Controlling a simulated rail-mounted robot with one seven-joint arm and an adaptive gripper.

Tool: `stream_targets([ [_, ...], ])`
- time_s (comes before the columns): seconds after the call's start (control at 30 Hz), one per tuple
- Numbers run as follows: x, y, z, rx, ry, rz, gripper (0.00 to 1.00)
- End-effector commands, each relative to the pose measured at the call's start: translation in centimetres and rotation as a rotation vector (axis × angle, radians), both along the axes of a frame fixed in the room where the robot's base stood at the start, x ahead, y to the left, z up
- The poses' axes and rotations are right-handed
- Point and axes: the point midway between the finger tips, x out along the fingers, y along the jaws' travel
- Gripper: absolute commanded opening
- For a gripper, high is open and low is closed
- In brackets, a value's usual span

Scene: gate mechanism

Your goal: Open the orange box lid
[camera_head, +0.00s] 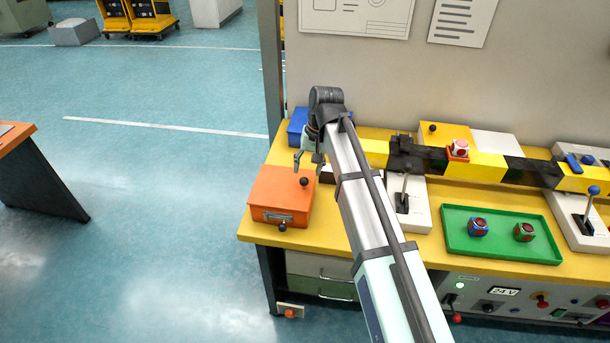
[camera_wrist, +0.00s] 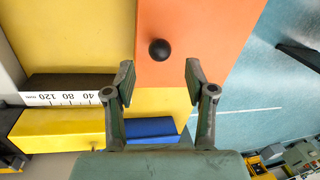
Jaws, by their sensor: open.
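The orange box (camera_head: 278,212) stands at the left end of the yellow table. Its flat lid (camera_head: 272,188) is down, with a black ball knob (camera_head: 304,181) near the right edge. A second dark knob (camera_head: 283,228) shows low on the front. My gripper (camera_head: 308,160) is open and empty, just behind the box near the lid knob. In the wrist view, the orange lid (camera_wrist: 200,28) fills the upper middle. The lid knob (camera_wrist: 160,49) lies between the lines of the two open fingers (camera_wrist: 160,80), slightly beyond their tips. Contact with the knob does not show.
A blue box (camera_head: 298,122) stands behind the orange one. A yellow-black barrier bar (camera_head: 485,165) crosses the table to the right. A lever unit (camera_head: 409,213) and a green tray (camera_head: 500,252) with two cubes are right of my arm.

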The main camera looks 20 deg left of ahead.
Motion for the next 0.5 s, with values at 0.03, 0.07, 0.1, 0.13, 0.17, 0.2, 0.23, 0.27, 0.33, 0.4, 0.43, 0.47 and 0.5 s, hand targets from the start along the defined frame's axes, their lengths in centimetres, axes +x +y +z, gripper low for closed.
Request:
stream_targets([
  [0.03, -0.2, 0.1, -0.8, -0.002, 0.002, 0.001, 0.55],
  [0.07, -0.2, 0.2, -1.3, -0.002, 0.002, 0.001, 0.55],
  [0.1, -0.2, 0.3, -1.9, -0.001, 0.002, 0.0, 0.55],
  [0.13, -0.2, 0.4, -2.3, -0.001, 0.002, 0.0, 0.55],
  [0.17, -0.2, 0.5, -2.7, -0.002, 0.002, 0.0, 0.55],
  [0.2, -0.2, 0.5, -3.1, -0.001, 0.002, 0.0, 0.55],
  [0.23, -0.2, 0.6, -3.4, 0.0, 0.001, 0.0, 0.55],
  [0.27, -0.2, 0.7, -3.6, 0.0, 0.0, 0.0, 0.55],
  [0.33, -0.3, 0.7, -4.1, 0.0, 0.001, 0.0, 0.55],
  [0.4, -0.3, 0.8, -4.5, 0.0, 0.001, 0.0, 0.55],
  [0.43, -0.3, 0.8, -4.6, 0.0, 0.001, 0.0, 0.55],
  [0.47, -0.3, 0.8, -4.6, 0.0, 0.001, 0.0, 0.55],
  [0.5, -0.3, 0.8, -4.7, 0.0, 0.0, 0.0, 0.55],
])
